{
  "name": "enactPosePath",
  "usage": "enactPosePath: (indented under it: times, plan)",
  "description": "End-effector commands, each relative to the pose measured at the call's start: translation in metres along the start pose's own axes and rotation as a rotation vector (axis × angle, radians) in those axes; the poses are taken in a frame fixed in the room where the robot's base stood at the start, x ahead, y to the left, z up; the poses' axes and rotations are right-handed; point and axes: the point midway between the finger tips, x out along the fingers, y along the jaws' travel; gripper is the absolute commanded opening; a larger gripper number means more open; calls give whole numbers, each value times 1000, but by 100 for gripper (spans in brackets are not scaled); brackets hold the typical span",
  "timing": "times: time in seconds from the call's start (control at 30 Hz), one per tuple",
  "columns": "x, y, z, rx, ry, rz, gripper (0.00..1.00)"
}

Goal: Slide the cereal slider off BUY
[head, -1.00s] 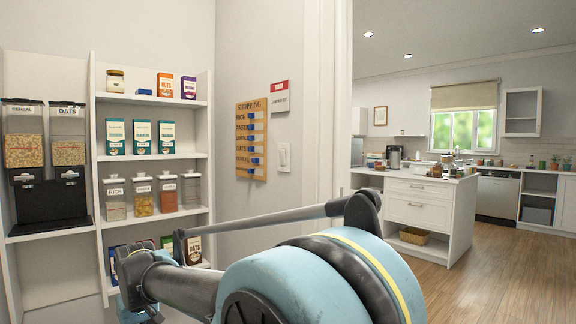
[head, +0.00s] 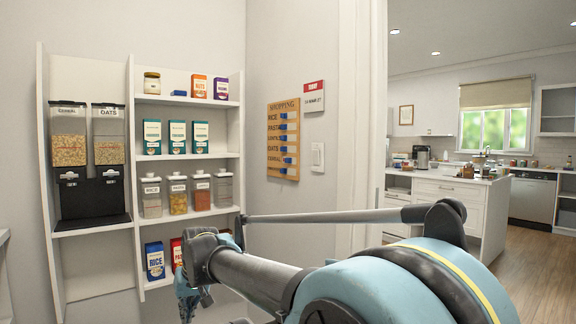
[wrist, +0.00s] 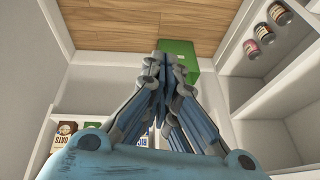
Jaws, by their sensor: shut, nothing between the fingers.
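The shopping board (head: 283,140) is a wooden panel on the wall right of the shelves. It lists foods in rows, with small blue sliders in a column; the cereal row is low on the board. The sliders are too small to read their exact positions against BUY. My gripper (wrist: 160,65) is shut and empty in the wrist view, pointing toward the wooden floor. In the head view my arm reaches across the lower middle, and the gripper end is low at the left, below and left of the board and apart from it.
A shelf unit (head: 188,102) with boxes and jars stands left of the board, beside cereal and oats dispensers (head: 69,135). A light switch (head: 318,156) and a red-topped sign (head: 313,97) are right of the board. A green box (wrist: 178,47) lies beyond my fingertips.

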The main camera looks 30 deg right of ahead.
Motion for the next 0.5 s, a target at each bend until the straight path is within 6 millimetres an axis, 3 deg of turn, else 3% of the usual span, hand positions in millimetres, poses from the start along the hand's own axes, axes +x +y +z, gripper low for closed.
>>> enactPosePath:
  times: [0.13,0.27,0.37,0.5]
  plan:
    - [-27,-21,-95,127,258,-126,0]
    - [-66,-22,-182,271,504,-220,0]
    - [-103,-9,-243,399,692,-272,0]
    - [-160,30,-315,602,950,-316,0]
